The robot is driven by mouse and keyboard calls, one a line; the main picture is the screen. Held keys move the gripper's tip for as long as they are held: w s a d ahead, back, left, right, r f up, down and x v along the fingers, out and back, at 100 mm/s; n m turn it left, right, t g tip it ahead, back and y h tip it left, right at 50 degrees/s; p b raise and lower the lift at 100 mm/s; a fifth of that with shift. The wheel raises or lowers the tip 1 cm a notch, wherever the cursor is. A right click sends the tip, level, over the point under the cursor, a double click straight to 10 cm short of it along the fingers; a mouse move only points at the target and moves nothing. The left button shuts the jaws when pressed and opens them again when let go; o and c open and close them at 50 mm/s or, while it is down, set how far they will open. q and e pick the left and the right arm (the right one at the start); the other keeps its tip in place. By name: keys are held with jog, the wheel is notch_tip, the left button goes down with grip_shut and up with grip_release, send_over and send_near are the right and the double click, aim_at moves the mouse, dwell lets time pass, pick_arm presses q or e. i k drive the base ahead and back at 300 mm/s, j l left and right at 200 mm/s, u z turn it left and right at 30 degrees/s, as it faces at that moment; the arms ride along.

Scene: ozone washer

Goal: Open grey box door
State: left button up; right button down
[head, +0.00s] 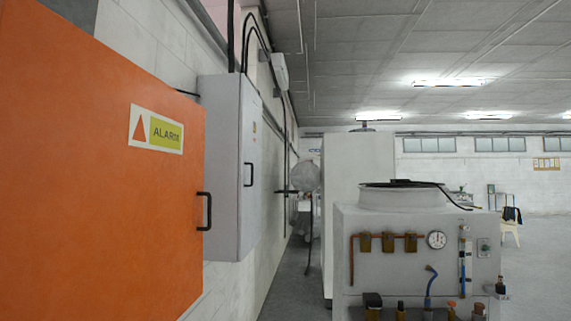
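A grey box (220,165) is mounted on the left wall, beyond the orange panel. Its door (250,200) faces right, is seen at a steep angle and looks closed. A dark vertical bar handle (249,174) is on the door. Neither of my grippers shows in the head view, so their place relative to the box cannot be told.
An orange box door (90,190) with an "ALARM" label (157,130) and black handle (205,211) fills the near left. A grey machine (410,265) with gauge and valves stands right. A narrow floor strip (290,285) runs between wall and machine.

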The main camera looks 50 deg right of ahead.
aim_at(251, 106)
jog(key=z, duration=1.25)
jog(key=i+l+u, duration=0.25)
jog(key=i+l, duration=0.3)
jog(key=i, duration=0.05)
